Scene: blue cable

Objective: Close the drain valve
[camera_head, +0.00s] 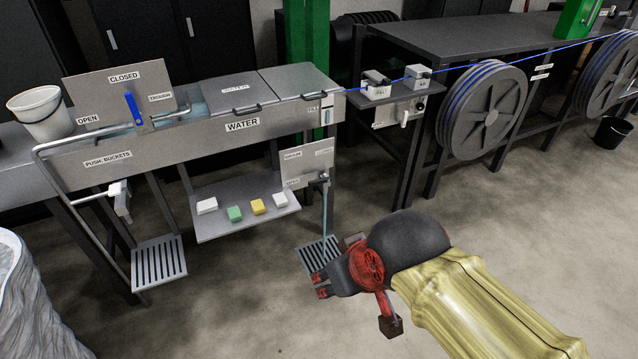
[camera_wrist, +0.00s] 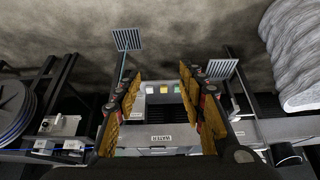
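The drain valve (camera_head: 322,180) is a small grey fitting at the lower right end of the water trough (camera_head: 230,134), beside a plate (camera_head: 305,163) with small labels, one reading OPEN. A thin blue stream of water (camera_head: 325,220) falls from it to a floor grate (camera_head: 310,257). The exact handle position is too small to tell. My gripper (camera_head: 340,280) is in front of the trough, lower than the valve and apart from it. In the wrist view my gripper (camera_wrist: 160,78) has its two fingers spread with nothing between them. The valve is not clearly visible there.
A shelf (camera_head: 240,222) under the trough holds several coloured blocks. The floor (camera_head: 240,310) before the trough is clear.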

